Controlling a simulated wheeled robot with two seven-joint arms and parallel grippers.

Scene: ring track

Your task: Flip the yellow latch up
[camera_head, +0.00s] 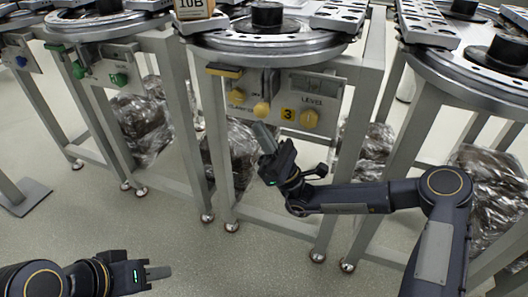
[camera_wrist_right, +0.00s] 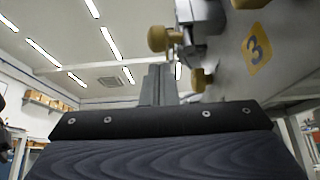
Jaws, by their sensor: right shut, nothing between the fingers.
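The grey panel marked 3 (camera_head: 288,115) on the middle table has a yellow bar (camera_head: 223,71) at its upper left and yellow knobs: a left one (camera_head: 237,96), a middle one (camera_head: 262,109) below a grey lever, and a right one (camera_head: 309,118) by "LEVEL". I cannot tell for certain which is the latch. My right gripper (camera_head: 264,137) is shut and empty, just below the middle knob. In the wrist view its fingers (camera_wrist_right: 158,86) point up close to a yellow knob (camera_wrist_right: 161,38); contact is unclear. My left gripper (camera_head: 158,272) is low at the left, away from the panel; its jaw opening is unclear.
A round metal track (camera_head: 270,42) tops the middle table. A table with green knobs (camera_head: 119,80) stands left and another table (camera_head: 470,75) right. Wrapped bundles (camera_head: 372,150) lie beneath. The floor (camera_head: 215,260) in front is clear.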

